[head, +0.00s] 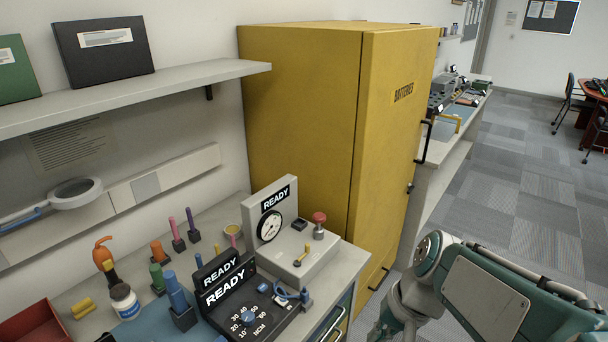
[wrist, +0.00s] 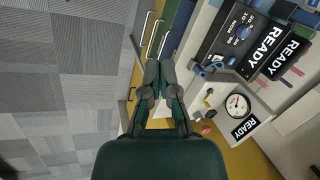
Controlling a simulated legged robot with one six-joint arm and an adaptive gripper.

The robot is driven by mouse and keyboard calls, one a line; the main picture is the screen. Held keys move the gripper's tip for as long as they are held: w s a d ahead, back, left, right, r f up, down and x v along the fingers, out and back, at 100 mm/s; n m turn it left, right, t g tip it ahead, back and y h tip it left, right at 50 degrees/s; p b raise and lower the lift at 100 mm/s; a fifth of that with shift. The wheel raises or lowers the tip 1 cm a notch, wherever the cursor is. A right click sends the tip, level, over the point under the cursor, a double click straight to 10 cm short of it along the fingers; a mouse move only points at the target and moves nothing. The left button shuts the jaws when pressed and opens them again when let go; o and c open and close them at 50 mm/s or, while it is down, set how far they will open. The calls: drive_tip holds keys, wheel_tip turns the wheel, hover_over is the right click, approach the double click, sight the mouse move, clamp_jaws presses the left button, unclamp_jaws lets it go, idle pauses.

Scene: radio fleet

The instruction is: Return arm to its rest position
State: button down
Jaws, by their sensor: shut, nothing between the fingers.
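My gripper (wrist: 159,72) shows in the wrist view, with its dark fingers drawn together and nothing between them. It hangs in the air in front of the drawer handles of the workbench, clear of the devices on top. My teal and white arm (head: 490,290) fills the lower right of the head view, folded to the right of the bench and in front of the yellow cabinet. The gripper itself does not show in the head view.
A yellow battery cabinet (head: 305,110) stands behind the bench. A black torque tester (head: 240,305) and a grey gauge device (head: 290,250), both reading READY, sit near the bench's right end. Open carpeted floor (head: 525,190) lies to the right.

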drive_tip(key=s+d+r+n+t+h, duration=0.3)
drive_tip(key=s+r+t, duration=0.1)
drive_tip(key=s+r, duration=0.2)
drive_tip(key=shift+d+t+h, duration=0.15)
drive_tip(key=shift+t+h, duration=0.25)
idle(0.6)
